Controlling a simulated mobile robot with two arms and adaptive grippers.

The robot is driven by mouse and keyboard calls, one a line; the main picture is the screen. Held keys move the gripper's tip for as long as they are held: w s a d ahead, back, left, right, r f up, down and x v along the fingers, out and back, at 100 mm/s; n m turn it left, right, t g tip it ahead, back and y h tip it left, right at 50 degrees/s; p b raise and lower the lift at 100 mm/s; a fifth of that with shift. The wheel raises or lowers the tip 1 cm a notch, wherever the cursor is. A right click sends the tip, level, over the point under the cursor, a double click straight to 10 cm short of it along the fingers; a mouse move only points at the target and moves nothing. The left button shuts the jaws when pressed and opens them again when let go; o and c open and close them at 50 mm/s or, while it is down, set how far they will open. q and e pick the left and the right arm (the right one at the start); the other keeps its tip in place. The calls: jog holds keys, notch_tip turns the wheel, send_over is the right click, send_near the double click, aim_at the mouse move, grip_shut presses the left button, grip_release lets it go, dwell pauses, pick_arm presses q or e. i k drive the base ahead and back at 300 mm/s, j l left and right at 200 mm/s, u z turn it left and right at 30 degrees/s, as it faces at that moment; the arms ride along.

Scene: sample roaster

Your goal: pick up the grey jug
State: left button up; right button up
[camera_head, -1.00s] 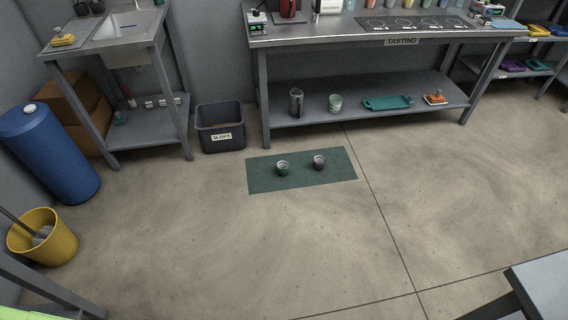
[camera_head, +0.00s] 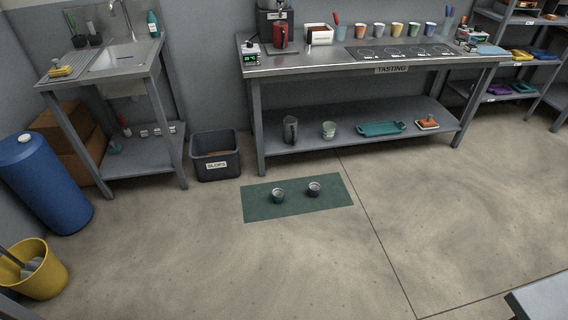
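The grey jug (camera_head: 290,130) stands upright on the lower shelf (camera_head: 350,133) of the tasting table, near the shelf's left end. A pale green cup (camera_head: 328,130) stands to its right, apart from it. Neither of my grippers shows in the head view, and nothing is seen touching the jug.
A green mat (camera_head: 296,208) with two small cups (camera_head: 278,195) lies on the floor in front of the table. The slops bin (camera_head: 216,157) stands left of the table. A teal tray (camera_head: 380,128) lies further right on the shelf. Open floor surrounds the mat.

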aim_at(290, 122)
jog(key=i+l, duration=0.2)
jog(key=i, duration=0.3)
jog(key=i+l, duration=0.15)
jog(key=i, duration=0.35)
jog(key=i+l, duration=0.2)
jog(key=i, duration=0.3)
